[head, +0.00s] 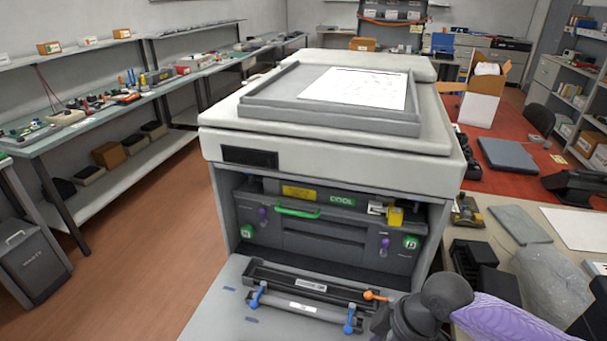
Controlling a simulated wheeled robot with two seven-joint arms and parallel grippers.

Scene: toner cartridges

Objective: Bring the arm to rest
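A large grey-white printer (330,165) stands in the middle with its front bay open. Inside the bay is a dark unit (330,238) with a green handle (297,212), purple levers and a yellow part. A long black cartridge (285,280) with a white label lies on the lowered front door (215,318). Blue levers (257,294) and an orange lever (375,296) show around it. My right arm, with a purple sleeve, comes in from the lower right. Its dark wrist and gripper (392,322) are by the cartridge's right end; the fingers are not clear. My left gripper is out of view.
A worktable (540,222) to the right holds black boxes, a clear bag (552,284), a grey pad and white paper. Shelves with parts (130,105) line the left wall. The wooden floor (160,230) left of the printer is clear.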

